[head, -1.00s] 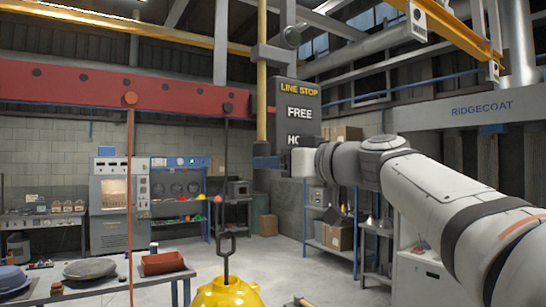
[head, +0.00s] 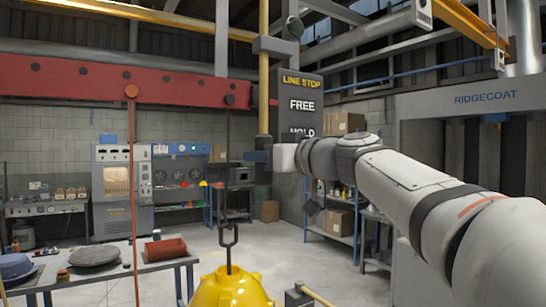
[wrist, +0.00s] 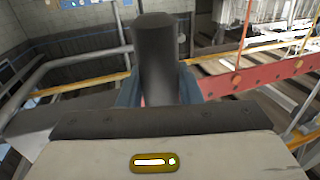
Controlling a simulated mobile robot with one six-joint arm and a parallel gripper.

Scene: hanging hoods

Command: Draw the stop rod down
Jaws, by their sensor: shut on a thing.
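The stop rod (head: 263,95) is a yellow vertical rod beside the dark LINE STOP sign in the head view. It runs up through a grey bracket (head: 274,45). My gripper (head: 259,156) is at its lower end, with blue fingers around it. In the wrist view, the blue fingers of my gripper (wrist: 157,88) are closed on a dark grey round bar (wrist: 155,55), the end of the rod as seen from here.
A red beam (head: 110,88) crosses the left side at rod height. A table (head: 115,265) with pans is at left. Shelves (head: 330,215) stand behind my arm, and the middle floor is open.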

